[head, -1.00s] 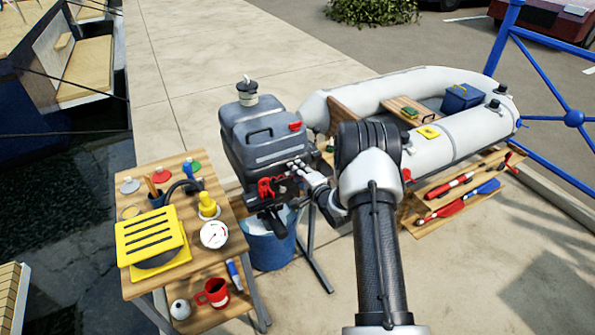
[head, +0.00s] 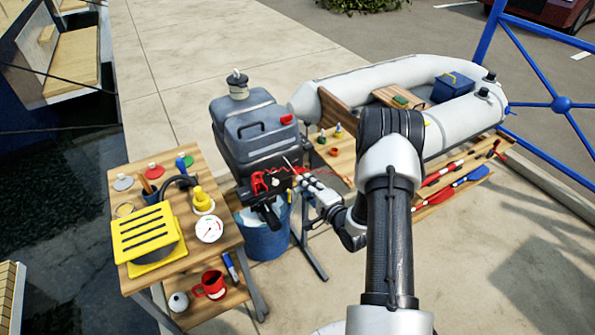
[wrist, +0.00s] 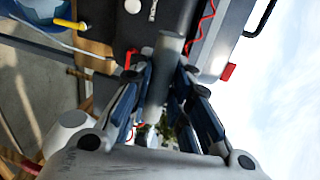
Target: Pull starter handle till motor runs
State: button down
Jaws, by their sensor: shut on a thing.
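The grey outboard motor (head: 258,138) stands clamped on a stand, with red parts (head: 262,183) low on its front. My gripper (head: 304,180) is just right of the motor's front, apart from the cowl. In the wrist view my gripper (wrist: 160,85) is shut on a grey bar-like grip, the starter handle (wrist: 166,62), which stands between the two fingers. Its far end and any cord behind it are hard to make out. A red coiled cord (wrist: 205,25) runs past the fingers.
A wooden side table (head: 222,228) at left holds a yellow slotted box (head: 150,232), a gauge (head: 208,229) and small tools. A blue bucket (head: 262,240) is under the motor. A grey dinghy (head: 400,82) lies behind my arm. Pavement at right front is open.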

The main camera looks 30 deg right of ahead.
jog(key=s, duration=0.3)
jog(key=shift+s+f, duration=0.1)
jog(key=shift+s, duration=0.25)
jog(key=c, duration=1.5)
grip_release()
jog(key=shift+d, duration=0.1)
jog(key=shift+o, duration=0.2)
jog(key=s+r, duration=0.2)
jog(key=s, duration=0.9)
jog(key=shift+s+d+r, duration=0.2)
jog(key=shift+s+r, duration=0.05)
jog(key=shift+s, duration=0.1)
